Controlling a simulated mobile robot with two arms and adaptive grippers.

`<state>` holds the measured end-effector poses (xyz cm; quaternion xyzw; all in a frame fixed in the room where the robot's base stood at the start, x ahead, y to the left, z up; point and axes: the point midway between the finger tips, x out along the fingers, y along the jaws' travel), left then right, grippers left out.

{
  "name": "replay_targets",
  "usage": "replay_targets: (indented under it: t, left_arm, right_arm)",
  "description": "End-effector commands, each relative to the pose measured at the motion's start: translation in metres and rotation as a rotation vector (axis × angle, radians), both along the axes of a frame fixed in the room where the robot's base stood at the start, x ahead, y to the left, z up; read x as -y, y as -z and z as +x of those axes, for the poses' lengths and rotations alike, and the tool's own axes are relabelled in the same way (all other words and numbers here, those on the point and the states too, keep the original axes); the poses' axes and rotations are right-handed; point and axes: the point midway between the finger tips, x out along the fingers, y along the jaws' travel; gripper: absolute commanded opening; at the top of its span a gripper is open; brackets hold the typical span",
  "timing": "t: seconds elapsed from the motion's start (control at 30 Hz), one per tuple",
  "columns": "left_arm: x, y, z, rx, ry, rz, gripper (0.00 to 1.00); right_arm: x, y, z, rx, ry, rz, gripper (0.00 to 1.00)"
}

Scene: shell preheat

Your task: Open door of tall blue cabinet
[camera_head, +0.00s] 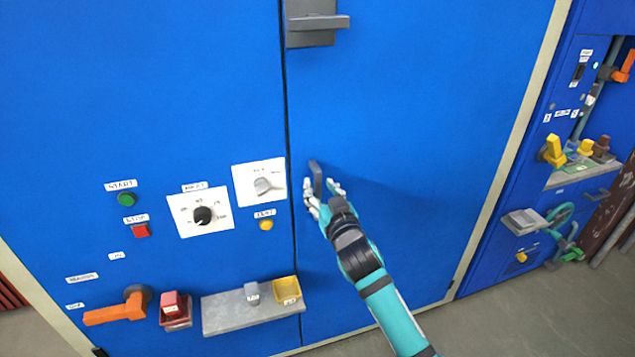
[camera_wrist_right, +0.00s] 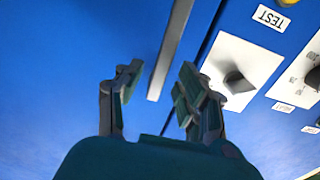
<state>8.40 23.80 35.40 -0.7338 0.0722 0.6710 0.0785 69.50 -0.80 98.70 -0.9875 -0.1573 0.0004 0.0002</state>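The tall blue cabinet (camera_head: 410,110) fills most of the head view, and its right-hand door panel is shut against the panel with the controls. A slim grey upright handle (camera_head: 316,178) stands on the door near the seam. My right gripper (camera_head: 323,192) is open at the lower part of this handle, one finger on each side in the picture. In the right wrist view the handle bar (camera_wrist_right: 172,45) lies between the spread fingers of the gripper (camera_wrist_right: 160,80). I cannot tell whether they touch it. My left gripper is out of view.
A grey latch (camera_head: 315,30) sticks out above the handle. The left panel carries a knob plate (camera_head: 201,212), a switch plate (camera_head: 259,182), an orange lever (camera_head: 115,310) and a grey ledge (camera_head: 235,318). Another blue cabinet (camera_head: 560,200) with valves stands at the right.

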Motion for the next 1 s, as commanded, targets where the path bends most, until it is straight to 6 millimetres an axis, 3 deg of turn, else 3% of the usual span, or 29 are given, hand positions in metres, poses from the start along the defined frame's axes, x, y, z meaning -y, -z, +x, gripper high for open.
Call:
replay_targets:
  t: [0.2, 0.57, 0.87, 1.0]
  left_arm:
    - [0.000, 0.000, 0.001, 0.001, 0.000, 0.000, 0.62]
    - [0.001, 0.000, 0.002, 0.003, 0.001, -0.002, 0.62]
    - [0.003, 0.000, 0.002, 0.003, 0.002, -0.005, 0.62]
    - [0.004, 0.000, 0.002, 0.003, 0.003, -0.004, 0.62]
  right_arm:
    - [-0.007, 0.000, 0.021, 0.001, 0.001, -0.001, 0.38]
    - [-0.008, 0.000, 0.026, 0.000, 0.000, 0.000, 0.38]
    - [-0.008, 0.000, 0.025, 0.000, 0.001, 0.000, 0.02]
    - [-0.008, 0.000, 0.025, 0.000, 0.001, 0.000, 0.00]
